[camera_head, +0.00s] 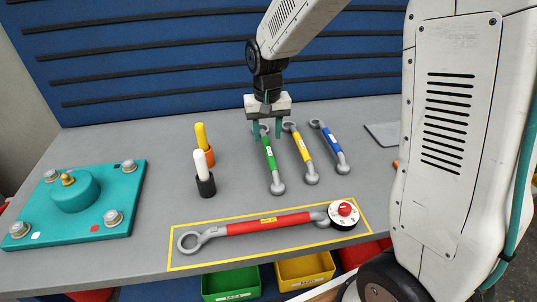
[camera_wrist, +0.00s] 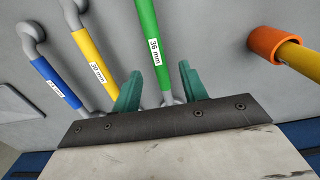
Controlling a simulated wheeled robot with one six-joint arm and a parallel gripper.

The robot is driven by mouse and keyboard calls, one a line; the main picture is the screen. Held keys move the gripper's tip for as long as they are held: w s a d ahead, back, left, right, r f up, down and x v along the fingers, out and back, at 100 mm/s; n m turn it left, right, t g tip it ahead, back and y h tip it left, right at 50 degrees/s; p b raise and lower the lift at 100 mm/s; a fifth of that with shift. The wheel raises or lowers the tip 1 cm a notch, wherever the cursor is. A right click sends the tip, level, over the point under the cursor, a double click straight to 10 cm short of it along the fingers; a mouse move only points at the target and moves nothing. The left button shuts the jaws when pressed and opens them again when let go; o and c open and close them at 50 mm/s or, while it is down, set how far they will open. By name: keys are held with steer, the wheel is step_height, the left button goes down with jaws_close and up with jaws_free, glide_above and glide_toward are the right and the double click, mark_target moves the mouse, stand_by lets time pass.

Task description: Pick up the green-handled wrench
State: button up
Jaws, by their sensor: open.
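The green-handled wrench (camera_head: 269,152) lies on the grey table, its handle running toward the front edge. My gripper (camera_head: 267,133) is above its far end, with the two teal fingers pointing down. In the wrist view the green handle (camera_wrist: 150,45), labelled 36 mm, runs up from between the fingers of my gripper (camera_wrist: 159,88). The fingers are apart, one on each side of the wrench. I cannot tell whether either finger touches it. The wrench's far end is partly hidden by the gripper.
Yellow (camera_head: 302,148) and blue (camera_head: 331,145) wrenches lie close to the right. Orange (camera_head: 205,155) and black (camera_head: 205,185) holders stand left. A large red-handled wrench (camera_head: 270,225) lies in front inside a yellow outline. A teal plate (camera_head: 120,205) is at far left.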

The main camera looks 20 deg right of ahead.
mark_target(269, 149)
step_height(269, 149, down, 8)
steer(key=shift+s+d+r, duration=0.15)
steer(key=shift+r, duration=0.1)
jaws_close()
